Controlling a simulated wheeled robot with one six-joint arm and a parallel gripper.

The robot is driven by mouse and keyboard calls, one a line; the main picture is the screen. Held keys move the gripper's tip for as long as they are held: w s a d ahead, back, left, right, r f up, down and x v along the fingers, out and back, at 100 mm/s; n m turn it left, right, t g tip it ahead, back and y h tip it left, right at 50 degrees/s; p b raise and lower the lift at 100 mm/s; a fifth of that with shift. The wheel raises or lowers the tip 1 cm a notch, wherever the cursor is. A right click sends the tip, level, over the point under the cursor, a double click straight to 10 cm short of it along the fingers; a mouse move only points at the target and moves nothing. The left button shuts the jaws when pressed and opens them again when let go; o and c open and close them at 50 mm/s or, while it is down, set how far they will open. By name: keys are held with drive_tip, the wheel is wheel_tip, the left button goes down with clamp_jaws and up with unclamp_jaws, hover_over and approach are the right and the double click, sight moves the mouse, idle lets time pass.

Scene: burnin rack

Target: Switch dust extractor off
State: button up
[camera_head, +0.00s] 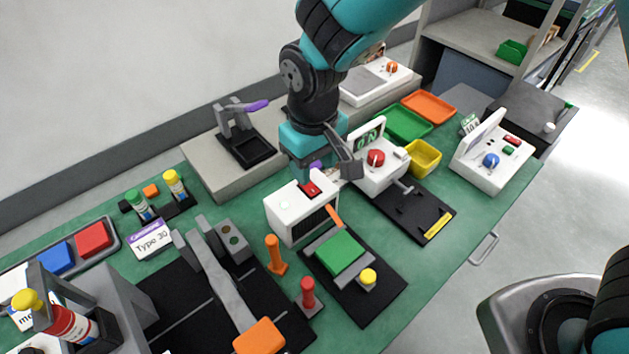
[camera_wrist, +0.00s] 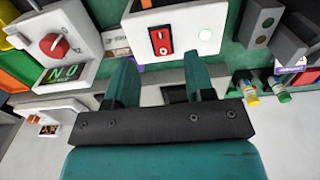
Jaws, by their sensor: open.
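The dust extractor looks to be the white box (camera_head: 290,218) with a dark slatted front, near the middle of the green bench. A red rocker switch (camera_head: 309,189) sits on its top beside a pale round lamp (camera_head: 284,204). In the wrist view the switch (camera_wrist: 161,39) has white marks, and the lamp (camera_wrist: 205,34) looks whitish. I cannot tell which side of the rocker is pressed. My gripper (camera_wrist: 161,72) is open and empty, its two fingers apart just short of the box's top face. In the head view the wrist hangs just behind the box and partly hides its surroundings.
Right of the box stands a white unit with a red knob (camera_head: 376,157) and a green display. An orange lever (camera_head: 334,215) is at the box's front. An orange post (camera_head: 275,254) and a green block (camera_head: 339,251) stand close in front. A yellow bin (camera_head: 424,158) is further right.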

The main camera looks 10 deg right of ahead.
sight(314, 192)
wheel_tip(314, 192, down, 6)
drive_tip(key=shift+r, duration=0.15)
